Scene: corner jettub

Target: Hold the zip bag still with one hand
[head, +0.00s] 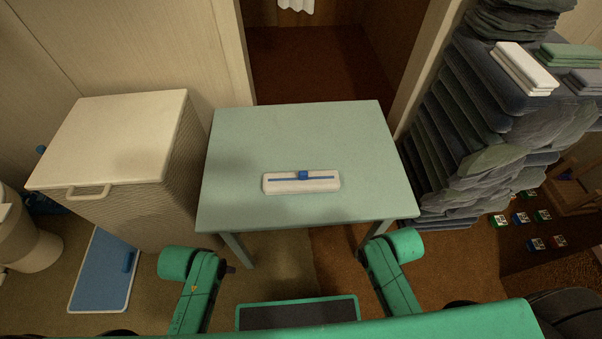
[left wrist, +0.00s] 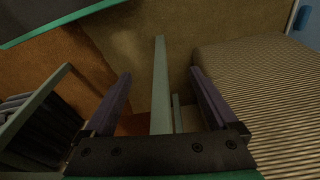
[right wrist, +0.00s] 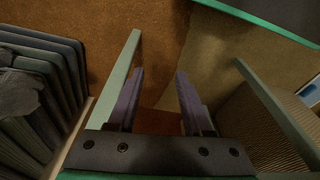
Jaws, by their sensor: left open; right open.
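The zip bag (head: 301,186) lies flat on the pale green table (head: 290,130), toward its front middle. It looks like a white rectangle with a blue strip along it and a blue slider near the middle of the strip. My left gripper (left wrist: 162,95) is open and empty, with a table leg in view between and beyond its fingers. My right gripper (right wrist: 158,90) is open and empty near another table leg. In the head view both arms hang in front of the table, and the gripper fingers do not show clearly. Neither gripper touches the bag.
A white-lidded hamper (head: 125,130) stands left of the table. Stacked dark cushions or cloths (head: 455,130) rise close on the right. A blue-and-white panel (head: 103,270) lies on the floor at left. The tabletop around the bag is clear.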

